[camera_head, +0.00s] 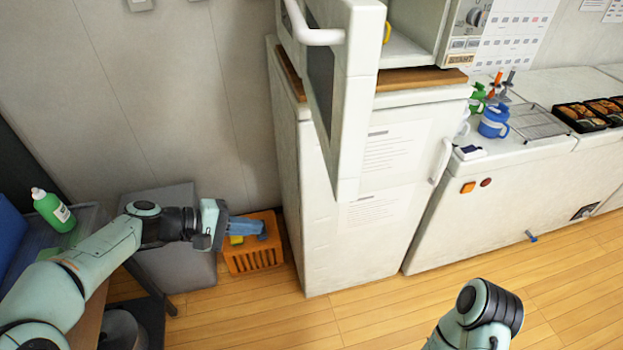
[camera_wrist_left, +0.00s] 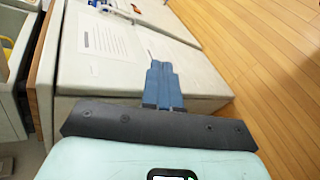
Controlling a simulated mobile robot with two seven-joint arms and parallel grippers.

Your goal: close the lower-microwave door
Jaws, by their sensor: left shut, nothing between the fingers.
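The microwave door (camera_head: 357,100) stands wide open, swung out toward me, with a white frame, a dark window and a curved white handle (camera_head: 318,36). The microwave body (camera_head: 445,40) sits on a wooden board on a white fridge, with a dial on its right; its top is cut off. My left gripper (camera_head: 262,230) is shut and empty, left of the fridge and well below and left of the door, apart from it. Its blue fingers also show in the left wrist view (camera_wrist_left: 163,70), pointing toward the white fridge. My right forearm shows at the bottom; its gripper is out of view.
The white fridge (camera_head: 400,215) stands under the microwave. An orange crate (camera_head: 252,262) and a grey bin (camera_head: 175,265) are on the floor near my left gripper. A green bottle (camera_head: 55,212) stands at left. A counter with a blue jug (camera_head: 492,122) and bento trays is at right.

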